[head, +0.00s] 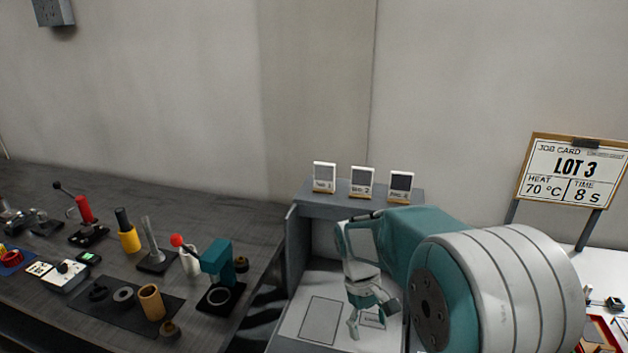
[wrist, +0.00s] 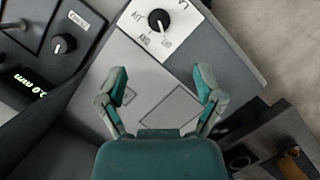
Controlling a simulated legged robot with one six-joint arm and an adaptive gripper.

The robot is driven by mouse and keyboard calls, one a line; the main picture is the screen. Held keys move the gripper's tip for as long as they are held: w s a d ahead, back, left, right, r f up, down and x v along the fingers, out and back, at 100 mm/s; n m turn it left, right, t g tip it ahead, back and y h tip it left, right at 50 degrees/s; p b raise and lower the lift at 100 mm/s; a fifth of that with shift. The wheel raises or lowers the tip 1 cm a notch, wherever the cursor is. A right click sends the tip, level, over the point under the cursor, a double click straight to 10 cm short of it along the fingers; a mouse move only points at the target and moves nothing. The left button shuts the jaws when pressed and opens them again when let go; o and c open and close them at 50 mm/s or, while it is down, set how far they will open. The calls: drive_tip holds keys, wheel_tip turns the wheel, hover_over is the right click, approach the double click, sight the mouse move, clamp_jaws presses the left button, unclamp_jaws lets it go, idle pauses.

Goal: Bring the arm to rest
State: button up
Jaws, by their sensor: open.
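My arm (head: 505,290), teal and white, reaches from the lower right of the head view over the grey booth-like stand. My gripper (head: 370,312) points down above the stand's pale floor panel (head: 300,318). In the wrist view my gripper (wrist: 161,86) is open, its two fingers wide apart with nothing between them. Below it lies the pale panel with outlined rectangles. A black knob (wrist: 159,20) on a white labelled plate is just beyond the fingers. Whether the fingertips touch the panel cannot be told.
Three small framed cards (head: 362,182) stand on the stand's top shelf. A dark bench (head: 190,215) on the left holds several tools, including a teal press (head: 217,262). A job card board (head: 573,172) reading LOT 3 stands at right.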

drive_tip(key=s+d+r+m+t+y, duration=0.2)
drive_tip(key=s+r+m+t, duration=0.3)
drive_tip(key=s+r+t, duration=0.4)
drive_tip(key=shift+s+r, duration=2.1)
drive_tip(key=shift+s, duration=2.35)
